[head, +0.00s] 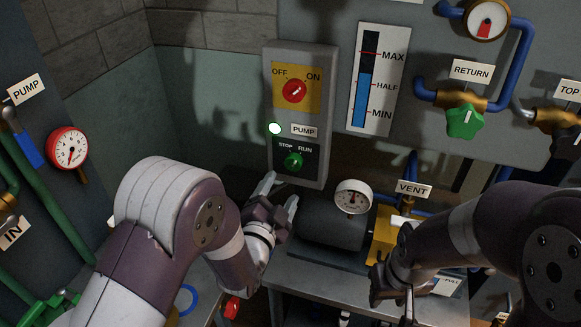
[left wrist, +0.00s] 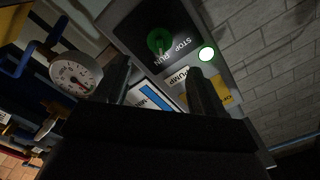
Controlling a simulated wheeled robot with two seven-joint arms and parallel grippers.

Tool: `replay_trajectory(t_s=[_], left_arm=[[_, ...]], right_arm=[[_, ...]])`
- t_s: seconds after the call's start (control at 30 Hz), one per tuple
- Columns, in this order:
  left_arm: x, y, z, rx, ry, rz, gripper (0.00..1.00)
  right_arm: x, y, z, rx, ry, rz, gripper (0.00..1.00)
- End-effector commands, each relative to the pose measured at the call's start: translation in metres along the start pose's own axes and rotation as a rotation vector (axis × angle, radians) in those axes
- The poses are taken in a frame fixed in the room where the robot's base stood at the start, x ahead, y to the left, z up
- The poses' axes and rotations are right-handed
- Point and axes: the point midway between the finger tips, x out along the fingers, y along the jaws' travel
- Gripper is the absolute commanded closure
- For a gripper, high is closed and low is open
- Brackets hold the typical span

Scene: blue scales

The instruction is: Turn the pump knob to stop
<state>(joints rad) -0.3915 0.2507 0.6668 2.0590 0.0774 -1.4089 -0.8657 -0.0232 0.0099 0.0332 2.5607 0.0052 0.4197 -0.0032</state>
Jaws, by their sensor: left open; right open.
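The green pump knob (head: 293,161) sits on the black STOP/RUN plate low on the grey control box (head: 326,75). It also shows in the left wrist view (left wrist: 159,40), where its pale mark seems to point toward RUN. My left gripper (head: 281,194) is open and empty, just below the knob and apart from it. In the left wrist view its two fingers (left wrist: 161,82) stand apart, with the knob beyond them. My right gripper (head: 392,297) is open and empty at the lower right, far from the knob.
A lit pale green lamp (head: 275,129) and a red OFF/ON knob (head: 294,91) are above the pump knob. A dark pump body with a gauge (head: 353,197) stands right of my left gripper. A green return valve (head: 465,121) is further right.

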Motion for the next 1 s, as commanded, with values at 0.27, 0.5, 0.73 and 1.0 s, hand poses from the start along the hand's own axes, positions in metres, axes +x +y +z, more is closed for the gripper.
replay_trajectory(t_s=[0.27,0.5,0.73,1.0], left_arm=[[0.065,-0.002,-0.001,-0.001,-0.002,0.001,0.31],[0.081,-0.001,0.001,-0.002,-0.002,0.001,0.31],[0.081,0.0,0.001,-0.002,-0.002,0.001,0.37],[0.081,0.0,0.001,-0.003,-0.002,0.002,0.87]], right_arm=[[-0.015,0.0,-0.002,0.0,0.0,0.0,0.57],[-0.017,0.0,-0.002,0.0,0.0,0.0,0.57],[-0.017,0.0,-0.002,0.0,0.0,0.0,0.57],[-0.017,0.0,-0.002,0.0,0.0,0.0,0.57]])
